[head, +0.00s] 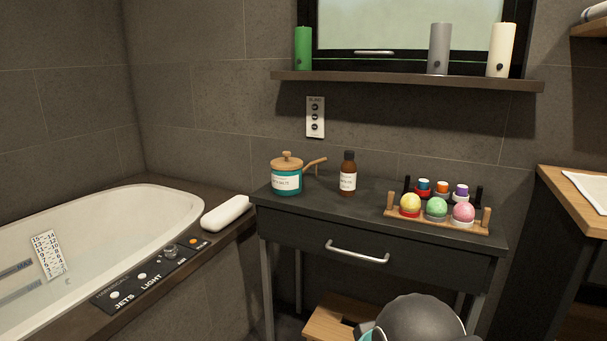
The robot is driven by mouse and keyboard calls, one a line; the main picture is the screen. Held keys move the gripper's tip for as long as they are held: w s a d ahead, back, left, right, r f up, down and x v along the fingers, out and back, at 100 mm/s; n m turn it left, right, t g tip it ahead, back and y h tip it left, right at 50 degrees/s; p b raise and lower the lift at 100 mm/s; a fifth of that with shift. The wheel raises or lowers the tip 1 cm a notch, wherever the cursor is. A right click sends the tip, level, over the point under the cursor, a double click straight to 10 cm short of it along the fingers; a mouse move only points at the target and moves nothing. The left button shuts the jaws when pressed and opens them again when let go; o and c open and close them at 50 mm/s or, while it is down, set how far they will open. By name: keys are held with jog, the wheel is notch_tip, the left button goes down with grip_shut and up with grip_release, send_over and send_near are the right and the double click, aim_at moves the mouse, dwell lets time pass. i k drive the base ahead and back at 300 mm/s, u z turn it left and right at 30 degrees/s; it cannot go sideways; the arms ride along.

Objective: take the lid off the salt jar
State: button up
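The salt jar (287,184) is teal with a white label and stands at the left end of the dark vanity top (335,210). Its wooden lid (287,162) with a round knob sits on the jar. A wooden handle-like piece (314,162) shows just right of the lid; I cannot tell whether it joins the jar. My gripper is not in view.
A brown bottle (348,176) stands right of the jar. A wooden rack (437,222) with colored balls and small capped bottles stands farther right. A shelf (400,81) with three candles hangs above. The bathtub (120,205) is left. The vanity top's front left is clear.

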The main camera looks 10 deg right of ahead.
aim_at(286, 163)
jog(key=k, duration=0.65)
jog(key=u, duration=0.8)
jog(key=i, duration=1.4)
jog(key=z, duration=0.7)
jog(key=i, duration=0.7)
jog(key=z, duration=0.75)
